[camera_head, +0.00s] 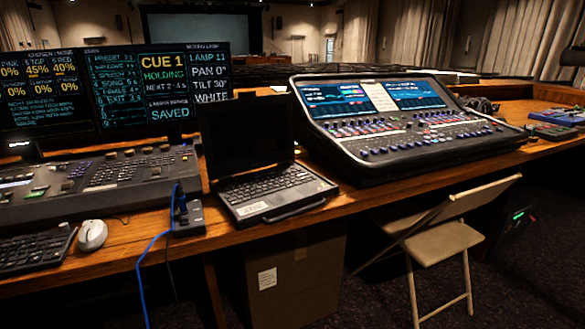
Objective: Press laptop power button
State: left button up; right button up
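The laptop (272,190) stands open on the wooden desk, between the lighting console on the left and the mixing desk on the right. Its screen (246,136) is dark. Its keyboard faces the front edge of the desk, and a pale label sits on the palm rest. The power button is too small to make out. Neither of my grippers shows in the head view.
A lighting console (100,178), keyboard (35,248) and white mouse (92,235) lie left. A small box (188,217) with a blue cable (151,245) stands beside the laptop. The mixing desk (400,135) is right. A folding chair (445,240) and cardboard box (300,275) stand in front.

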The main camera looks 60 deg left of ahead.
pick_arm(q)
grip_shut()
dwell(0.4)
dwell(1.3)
